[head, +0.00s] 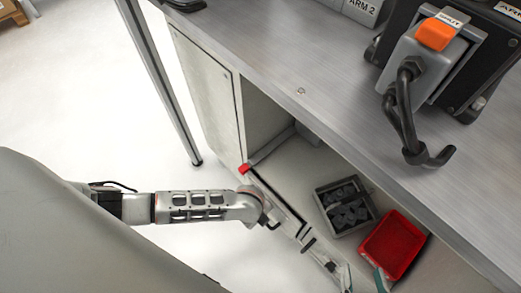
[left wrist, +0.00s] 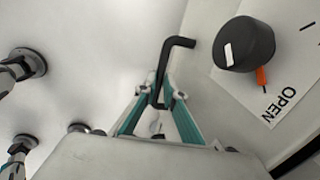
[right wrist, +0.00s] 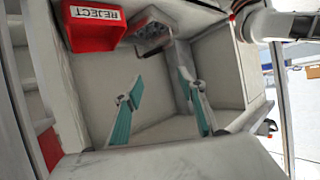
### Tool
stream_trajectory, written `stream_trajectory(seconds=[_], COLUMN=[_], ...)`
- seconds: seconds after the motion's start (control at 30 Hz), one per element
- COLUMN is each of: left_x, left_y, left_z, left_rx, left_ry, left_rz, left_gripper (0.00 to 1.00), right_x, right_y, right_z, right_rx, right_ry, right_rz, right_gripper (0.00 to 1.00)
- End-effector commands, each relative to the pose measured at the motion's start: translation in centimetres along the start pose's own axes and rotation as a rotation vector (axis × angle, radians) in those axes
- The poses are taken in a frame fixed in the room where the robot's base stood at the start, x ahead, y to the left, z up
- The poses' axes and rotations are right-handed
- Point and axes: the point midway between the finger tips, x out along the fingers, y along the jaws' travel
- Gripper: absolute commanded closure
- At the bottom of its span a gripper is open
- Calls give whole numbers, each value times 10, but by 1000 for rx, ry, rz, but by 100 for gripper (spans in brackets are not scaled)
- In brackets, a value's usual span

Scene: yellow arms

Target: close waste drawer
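The waste drawer is not clearly marked. Below the bench, the head view shows an open cabinet space (head: 295,160) holding a grey bin (head: 325,195) of dark pieces and a red bin (head: 392,245). The right wrist view shows the red bin, labelled REJECT (right wrist: 92,28), and the grey bin (right wrist: 153,38). My right gripper (right wrist: 163,88) is open and empty, its teal fingers apart in front of the pale interior. It also shows at the head view's bottom edge (head: 363,279). My left gripper (left wrist: 160,92) is at a black bent handle (left wrist: 178,43); whether it grips it is unclear.
A black knob (left wrist: 244,44) with an orange tab sits beside an OPEN label (left wrist: 278,98). The benchtop (head: 300,60) overhangs the cabinet. A metal leg (head: 165,80) stands at left. A boxed device with an orange part (head: 435,34) and black hook sits on top.

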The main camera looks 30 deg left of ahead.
Motion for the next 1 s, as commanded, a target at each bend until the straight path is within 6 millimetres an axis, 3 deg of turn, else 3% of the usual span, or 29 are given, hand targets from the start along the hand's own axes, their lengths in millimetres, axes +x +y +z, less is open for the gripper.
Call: stream_trajectory(seconds=[0.13,0.4,0.7,0.73,0.8,1.0], left_x=[0,5,6,6,6,6], left_y=[-2,-30,-32,-33,-33,-31], left_z=[0,-1,-1,-1,-1,-1], left_rx=[0,-1,-1,-1,-1,-1], left_ry=[1,1,2,2,2,1], left_rz=[-1,-1,-4,-4,-4,-2], left_gripper=[100,100,100,86,74,74], right_x=[0,0,0,0,0,-1], right_y=[0,2,2,2,2,2], right_z=[0,0,9,9,9,6], right_rx=[0,-11,-12,-12,-12,-12], right_ry=[1,-3,-20,-20,-20,-15], right_rz=[0,4,3,3,3,3], right_gripper=[60,60,60,60,60,60])
